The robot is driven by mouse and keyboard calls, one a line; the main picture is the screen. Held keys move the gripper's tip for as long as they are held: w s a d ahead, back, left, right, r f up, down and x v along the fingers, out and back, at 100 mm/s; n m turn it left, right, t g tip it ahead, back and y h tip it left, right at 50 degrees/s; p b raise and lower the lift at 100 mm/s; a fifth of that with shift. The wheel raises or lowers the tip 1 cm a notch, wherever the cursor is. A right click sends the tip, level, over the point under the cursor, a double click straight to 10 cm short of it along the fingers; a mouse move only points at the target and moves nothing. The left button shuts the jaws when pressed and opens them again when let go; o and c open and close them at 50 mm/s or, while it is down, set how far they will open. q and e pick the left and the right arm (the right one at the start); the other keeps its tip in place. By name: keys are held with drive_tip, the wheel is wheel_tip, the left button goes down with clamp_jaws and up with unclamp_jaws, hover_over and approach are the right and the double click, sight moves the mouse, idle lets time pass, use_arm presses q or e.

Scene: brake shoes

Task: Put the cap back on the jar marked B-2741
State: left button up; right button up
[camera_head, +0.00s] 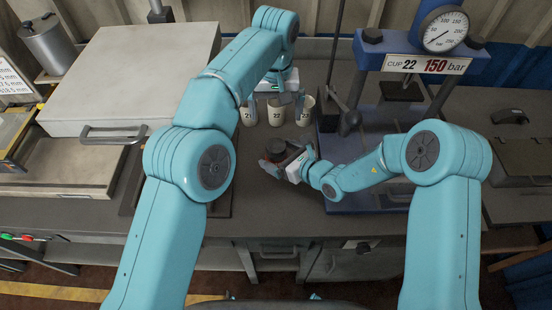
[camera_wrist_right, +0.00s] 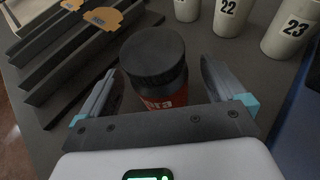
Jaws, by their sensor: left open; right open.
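A dark jar (camera_head: 275,152) stands on the bench between the fingers of my right gripper (camera_head: 272,168). In the right wrist view this jar (camera_wrist_right: 165,97) has a ribbed black cap (camera_wrist_right: 153,53) on its top and a red label, of which only "era" shows; no B-2741 mark is readable. The right gripper (camera_wrist_right: 155,95) is open, one finger on each side of the jar, with gaps visible.
Cups marked 21 (camera_head: 248,113), 22 (camera_head: 277,112) and 23 (camera_head: 303,112) stand behind the jar. A blue press (camera_head: 365,165) with a dial gauge (camera_head: 445,30) stands at right. Dark slats with orange tags (camera_wrist_right: 103,17) lie left of the jar in the wrist view.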

drive_tip(key=b+v, duration=0.2)
drive_tip(key=v, duration=1.2)
drive_tip(key=shift+s+d, duration=0.2)
drive_tip(key=shift+s, duration=0.1)
